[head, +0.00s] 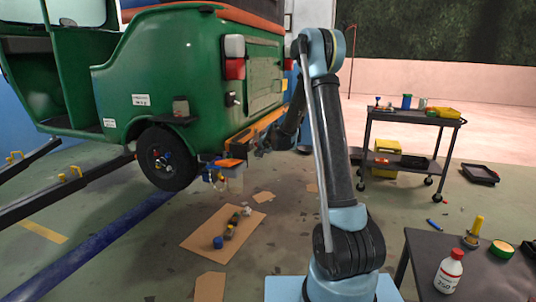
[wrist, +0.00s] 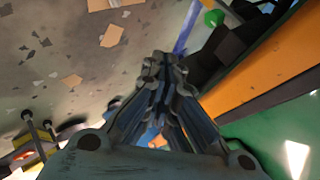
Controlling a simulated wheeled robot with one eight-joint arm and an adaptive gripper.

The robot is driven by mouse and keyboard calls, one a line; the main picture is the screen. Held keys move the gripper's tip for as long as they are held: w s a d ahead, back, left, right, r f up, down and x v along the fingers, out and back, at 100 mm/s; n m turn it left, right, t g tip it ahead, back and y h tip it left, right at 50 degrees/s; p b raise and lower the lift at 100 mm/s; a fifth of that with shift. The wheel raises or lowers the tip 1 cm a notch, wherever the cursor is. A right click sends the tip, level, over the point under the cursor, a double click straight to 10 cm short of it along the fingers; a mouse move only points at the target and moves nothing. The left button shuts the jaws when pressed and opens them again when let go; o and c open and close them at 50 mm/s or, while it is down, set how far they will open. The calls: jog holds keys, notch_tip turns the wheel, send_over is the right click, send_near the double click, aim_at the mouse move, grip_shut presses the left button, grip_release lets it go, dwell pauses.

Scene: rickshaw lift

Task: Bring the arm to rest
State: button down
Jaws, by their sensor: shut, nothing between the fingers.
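My light blue and black arm (head: 333,130) stands upright in the middle of the head view. It bends at a high elbow, and its far part reaches down behind the upright link toward the rear of the green rickshaw (head: 150,62). My gripper (wrist: 165,62) fills the middle of the wrist view with its dark fingers together and nothing between them. In the head view the gripper end (head: 262,145) is small and partly hidden near the rickshaw's orange rear bumper (head: 240,138). The orange bumper (wrist: 262,78) also runs close along the right in the wrist view.
The rickshaw sits raised on dark lift arms (head: 70,187). Cardboard (head: 200,240) with small parts lies on the floor. A dark table (head: 430,265) with a bottle (head: 449,272) stands front right. A tool cart (head: 410,120) stands behind it. Floor between cart and rickshaw is mostly open.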

jog(key=s+d+r+n+h, duration=0.2)
jog(key=s+d+r, duration=0.85)
jog(key=s, duration=0.35)
jog(key=s+d+r+n+g+h, duration=0.15)
jog(key=s+d, duration=0.25)
jog(key=s, duration=0.4)
jog(key=s+d+r+n+t, duration=0.15)
jog(key=s+d, duration=0.25)
jog(key=s, duration=0.4)
jog(key=s+d+f+n+g+h, duration=0.1)
jog(key=s+d, duration=0.2)
jog(key=s, duration=0.4)
jog(key=s+d+f+n+g, duration=0.1)
jog(key=s+d+f, duration=0.15)
jog(key=s, duration=0.55)
jog(key=s+f+g, duration=0.4)
jog(key=s+f, duration=0.6)
jog(key=s, duration=0.4)
jog(key=shift+s+g, duration=0.3)
jog(key=shift+s, duration=0.1)
